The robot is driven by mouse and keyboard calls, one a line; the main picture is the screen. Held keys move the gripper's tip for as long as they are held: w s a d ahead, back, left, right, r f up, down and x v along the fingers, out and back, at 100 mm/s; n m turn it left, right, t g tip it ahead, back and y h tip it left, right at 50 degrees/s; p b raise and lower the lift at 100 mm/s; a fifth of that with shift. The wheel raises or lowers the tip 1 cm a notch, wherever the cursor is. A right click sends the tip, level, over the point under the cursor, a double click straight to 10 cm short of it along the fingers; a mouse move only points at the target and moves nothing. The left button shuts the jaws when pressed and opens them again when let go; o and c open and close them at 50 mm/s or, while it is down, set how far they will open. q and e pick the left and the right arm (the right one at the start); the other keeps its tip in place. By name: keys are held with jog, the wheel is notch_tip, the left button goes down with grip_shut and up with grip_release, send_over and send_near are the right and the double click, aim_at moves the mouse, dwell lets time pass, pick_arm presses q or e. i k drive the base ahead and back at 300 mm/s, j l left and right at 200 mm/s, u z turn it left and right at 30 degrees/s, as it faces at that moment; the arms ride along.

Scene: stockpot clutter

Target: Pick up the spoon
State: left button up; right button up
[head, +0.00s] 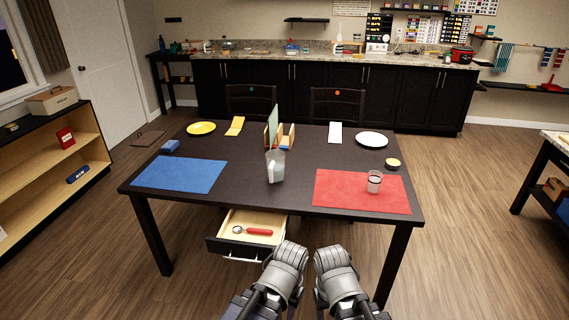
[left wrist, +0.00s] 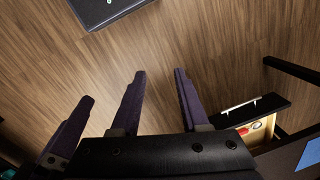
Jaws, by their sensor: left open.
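The spoon (head: 258,232) has a red handle and a metal bowl at its left end. It lies in the open drawer (head: 228,246) under the table's front edge. In the left wrist view a bit of the spoon's red handle (left wrist: 244,131) shows inside the drawer at the right, partly hidden by the drawer front. My left gripper (left wrist: 160,82) is open with nothing between its fingers. It is over bare floor, apart from the drawer.
The dark table (head: 240,201) stands above the drawer. It carries a blue mat (head: 180,175), a red mat (head: 340,192), a clear pitcher (head: 275,168), a glass (head: 374,183) and plates. A table leg (head: 150,236) stands left of the drawer. The floor before the drawer is clear.

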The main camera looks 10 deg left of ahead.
aim_at(237, 229)
jog(key=j+z, duration=0.15)
jog(key=z, duration=0.15)
jog(key=i+j+z, duration=0.1)
jog(key=z, duration=0.2)
jog(key=j+z, duration=0.25)
jog(key=j, duration=0.5)
jog(key=k+j+z, duration=0.1)
jog(key=j+z, duration=0.2)
jog(key=j, duration=0.45)
jog(key=k+j, duration=0.1)
jog(key=j, duration=1)
jog(key=k+j+z, duration=0.1)
jog(key=j, duration=0.45)
jog(key=k+j, duration=0.15)
jog(key=j, duration=0.4)
jog(key=k+j, duration=0.1)
jog(key=j, duration=0.45)
